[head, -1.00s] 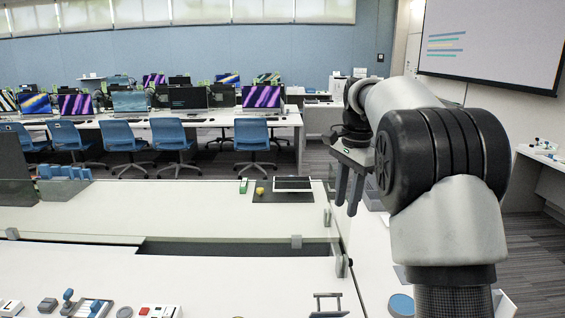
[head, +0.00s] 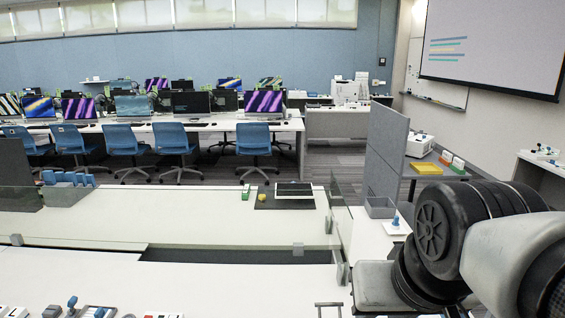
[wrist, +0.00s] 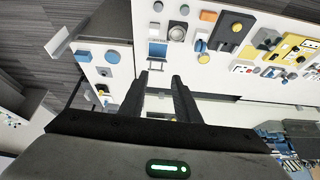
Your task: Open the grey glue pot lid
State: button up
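I cannot pick out the grey glue pot or its lid with certainty. My gripper (wrist: 160,76) is open and empty in the wrist view. Its two dark fingers are apart, with the white bench top beyond them, and touch nothing that I can see. In the head view only my arm shows at lower right; the gripper is out of sight there.
The white bench (head: 200,280) holds several small parts along its front edge, including a blue-knobbed piece (head: 72,303). A dark panel with a round knob (wrist: 231,30) lies at upper right in the wrist view. Clear glass panels (head: 343,215) and a grey partition (head: 385,160) stand at right.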

jog(key=shift+s+f, duration=0.3)
jog(key=c, duration=0.3)
jog(key=shift+n+t, duration=0.7)
jog(key=shift+t, duration=0.1)
jog(key=w+f, duration=0.2)
jog(key=w, duration=0.2)
jog(key=w+f, duration=0.2)
jog(key=w, duration=0.2)
jog(key=w+d+f, duration=0.1)
jog(key=w+f, duration=0.2)
jog(key=w, duration=0.1)
grip_shut()
jog(key=w+f+t, duration=0.1)
jog(key=w+f, duration=0.6)
jog(key=m+t, duration=0.1)
jog(key=t, duration=0.4)
send_near(329, 305)
jog(key=f+v, duration=0.1)
jog(key=v, duration=0.7)
jog(key=shift+r+b+x, duration=0.15)
jog(key=shift+b+x, duration=3.35)
jog(key=shift+b, duration=1)
jog(key=shift+r+b+x, duration=0.15)
jog(key=shift+b+x, duration=3.35)
jog(key=shift+b, duration=0.95)
